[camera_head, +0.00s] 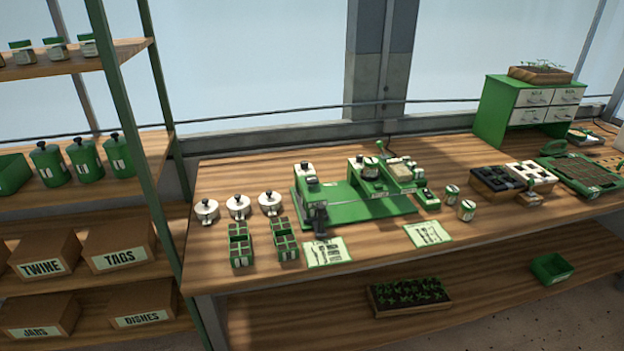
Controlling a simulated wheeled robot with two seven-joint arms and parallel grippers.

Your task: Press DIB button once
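The green tray seeder (355,207) stands on the middle of the wooden bench, with a post unit at its left end and a hopper unit at its right. A small green box with a pale top (427,197) sits at the machine's right end. It may carry buttons, but no DIB lettering can be read at this size. A dark upright part (320,219) stands at the machine's front left. Neither of my grippers shows in this view.
White lidded pots (238,207) and green cell trays (240,245) stand left of the seeder. Printed cards (327,252) lie along the front. Small jars (467,211), seedling trays (580,175) and a drawer cabinet (530,108) are right. The bench's front right is clear.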

